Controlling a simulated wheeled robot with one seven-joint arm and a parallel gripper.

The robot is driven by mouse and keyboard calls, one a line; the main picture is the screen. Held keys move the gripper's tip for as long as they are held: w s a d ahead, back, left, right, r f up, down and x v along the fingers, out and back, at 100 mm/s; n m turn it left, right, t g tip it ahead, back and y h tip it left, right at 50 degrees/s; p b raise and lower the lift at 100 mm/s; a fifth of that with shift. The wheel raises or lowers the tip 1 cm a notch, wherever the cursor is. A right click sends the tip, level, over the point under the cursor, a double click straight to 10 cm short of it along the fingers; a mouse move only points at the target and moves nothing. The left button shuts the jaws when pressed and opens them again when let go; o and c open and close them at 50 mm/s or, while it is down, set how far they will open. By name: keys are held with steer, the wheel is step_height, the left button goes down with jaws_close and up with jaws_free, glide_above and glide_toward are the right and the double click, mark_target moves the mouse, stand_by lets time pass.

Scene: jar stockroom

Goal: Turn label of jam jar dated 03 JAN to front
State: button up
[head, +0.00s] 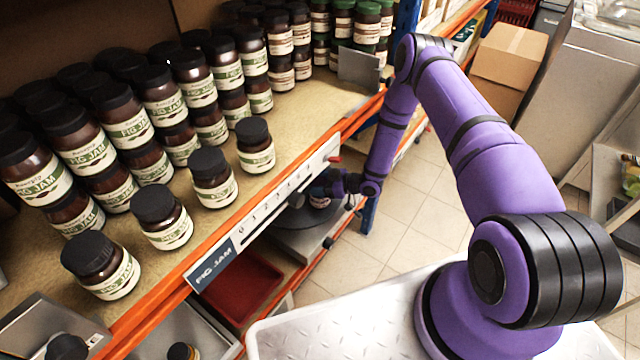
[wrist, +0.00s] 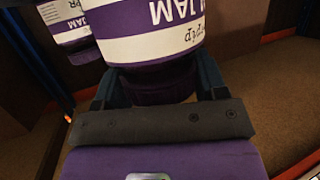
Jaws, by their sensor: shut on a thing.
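In the wrist view a jar (wrist: 150,45) with a purple and white label fills the space ahead. Its lettering is upside down and includes "JAM". My gripper (wrist: 160,92) is shut on its dark lid, a finger on either side. In the head view my gripper (head: 320,190) is low in front of the shelf edge, with the held jar (head: 320,202) partly hidden below it. I cannot read a date on the held jar. Another jar (wrist: 68,22) with a similar label stands beside it at left in the wrist view.
Fig jam jars crowd the upper shelf, with several at its front, including a jar (head: 255,146). An orange shelf edge (head: 140,312) carries a "FIG JAM" strip (head: 215,270). A red tray (head: 240,290) is below. Tiled floor (head: 400,225) is open to the right.

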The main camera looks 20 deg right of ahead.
steer(key=o, duration=1.4)
steer(key=shift+f, duration=0.1)
steer(key=shift+d, duration=0.1)
steer(key=v, duration=1)
steer(key=shift+s+d, duration=0.2)
steer(key=shift+s, duration=0.05)
steer(key=shift+o, duration=0.2)
